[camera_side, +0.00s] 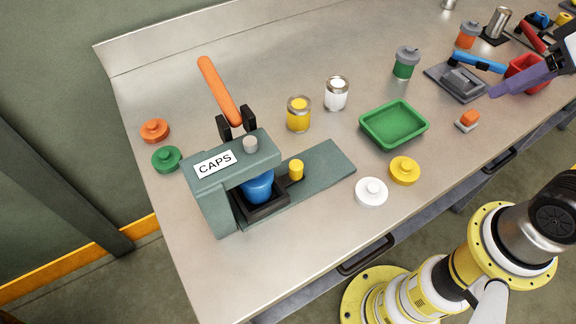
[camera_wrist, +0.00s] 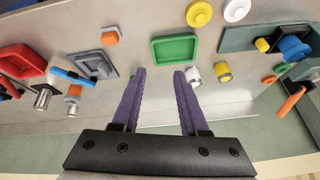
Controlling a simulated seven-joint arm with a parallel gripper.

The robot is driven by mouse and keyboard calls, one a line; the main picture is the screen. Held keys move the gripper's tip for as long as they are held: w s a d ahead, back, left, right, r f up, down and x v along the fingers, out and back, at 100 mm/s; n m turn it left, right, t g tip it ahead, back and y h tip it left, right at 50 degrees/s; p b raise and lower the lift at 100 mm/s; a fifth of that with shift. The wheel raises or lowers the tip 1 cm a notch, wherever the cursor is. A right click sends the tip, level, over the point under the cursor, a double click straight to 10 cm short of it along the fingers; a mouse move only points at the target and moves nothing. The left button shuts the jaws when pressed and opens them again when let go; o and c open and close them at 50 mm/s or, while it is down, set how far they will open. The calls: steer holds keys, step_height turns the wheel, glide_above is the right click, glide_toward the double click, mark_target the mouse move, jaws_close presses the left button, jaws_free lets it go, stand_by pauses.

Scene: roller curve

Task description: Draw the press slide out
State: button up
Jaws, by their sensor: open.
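The press (camera_side: 235,161), a green-grey frame labelled CAPS, stands at the left of the bench with its orange lever (camera_side: 220,91) raised. Its dark slide (camera_side: 262,208) sits under the head and holds a blue can or jar (camera_side: 258,187), whose top is hidden by the head. A yellow knob (camera_side: 296,170) stands beside the slide on the flat green-grey base (camera_side: 328,168). In the wrist view the press is at the upper right, with the yellow knob (camera_wrist: 262,45) visible. My gripper (camera_wrist: 160,70) is open and empty, its purple fingers apart. It is far from the press, at the bench's right in the side view.
A green tray (camera_side: 394,124) lies mid-bench. White (camera_side: 371,192), yellow (camera_side: 404,171), orange (camera_side: 154,131) and green (camera_side: 166,159) caps lie around. Yellow (camera_side: 299,114) and white (camera_side: 336,94) cans stand behind the press base. A grey fixture (camera_side: 458,81) and red tray (camera_side: 526,73) are at right.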

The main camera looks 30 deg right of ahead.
steer(key=w+a+r+m+g, duration=0.1)
steer(key=w+a+r, duration=0.2)
steer(key=w+r, duration=0.25)
steer(key=n+g, duration=0.4)
glide_above(296, 164)
step_height(296, 164, down, 9)
step_height(296, 164, down, 14)
steer(key=shift+r, duration=0.25)
jaws_close()
